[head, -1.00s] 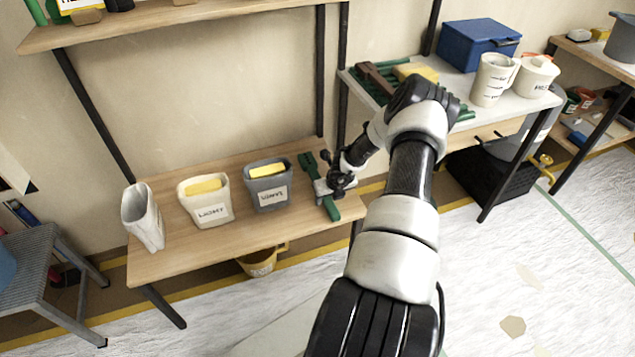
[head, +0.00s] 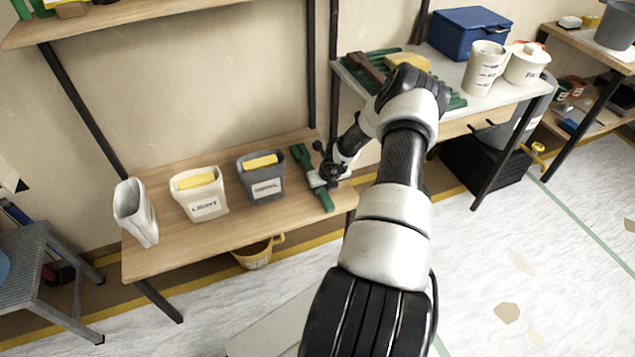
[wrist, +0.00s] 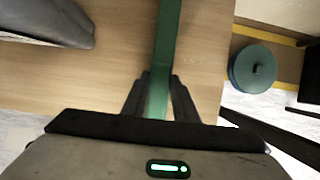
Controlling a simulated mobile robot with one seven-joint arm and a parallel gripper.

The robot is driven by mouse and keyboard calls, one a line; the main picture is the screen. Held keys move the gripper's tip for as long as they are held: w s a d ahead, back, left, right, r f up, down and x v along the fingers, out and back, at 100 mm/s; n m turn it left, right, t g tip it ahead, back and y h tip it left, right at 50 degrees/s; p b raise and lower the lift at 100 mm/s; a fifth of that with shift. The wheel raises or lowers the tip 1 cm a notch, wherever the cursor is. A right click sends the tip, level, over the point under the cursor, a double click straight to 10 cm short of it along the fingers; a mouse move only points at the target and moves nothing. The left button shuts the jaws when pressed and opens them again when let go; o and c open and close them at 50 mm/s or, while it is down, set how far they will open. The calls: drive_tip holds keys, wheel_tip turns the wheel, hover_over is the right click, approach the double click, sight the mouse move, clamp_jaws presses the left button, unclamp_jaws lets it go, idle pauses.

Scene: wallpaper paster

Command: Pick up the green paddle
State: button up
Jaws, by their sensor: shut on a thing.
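The green paddle (head: 302,156) is at the right end of the wooden bench, its length running from the back toward the front edge. My gripper (head: 317,180) is at the middle of the paddle, coming from the right. In the wrist view the green paddle (wrist: 165,45) runs between the two dark fingers of my gripper (wrist: 158,95), which are shut on it. Whether the paddle touches the bench or is slightly above it I cannot tell. Part of the paddle is hidden by the gripper.
On the wooden bench (head: 215,232) stand a grey bucket (head: 262,186), a white bucket labelled LIGHT (head: 203,205) and a white container (head: 137,220), left of the paddle. A shelf post (head: 312,70) rises behind. A side table (head: 520,95) with a blue box (head: 470,32) is right.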

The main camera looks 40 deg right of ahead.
wheel_tip(320, 180, up, 8)
drive_tip(key=p, duration=0.4)
drive_tip(key=shift+s+f, duration=0.15)
drive_tip(key=s+b, duration=0.2)
drive_tip(key=s+a+b, duration=0.1)
drive_tip(key=b, duration=0.1)
drive_tip(key=s+f+b, duration=0.1)
drive_tip(key=s, duration=0.1)
drive_tip(key=shift+s+a+b, duration=0.15)
drive_tip(key=shift+s+b, duration=0.15)
drive_tip(key=shift+b, duration=0.1)
drive_tip(key=s+a, duration=0.3)
drive_tip(key=s, duration=1)
drive_tip(key=shift+s+a+r, duration=0.2)
drive_tip(key=shift+s+r, duration=0.05)
drive_tip(key=shift+r, duration=0.1)
drive_tip(key=o, duration=0.4)
drive_tip(key=shift+c, duration=0.2)
clamp_jaws()
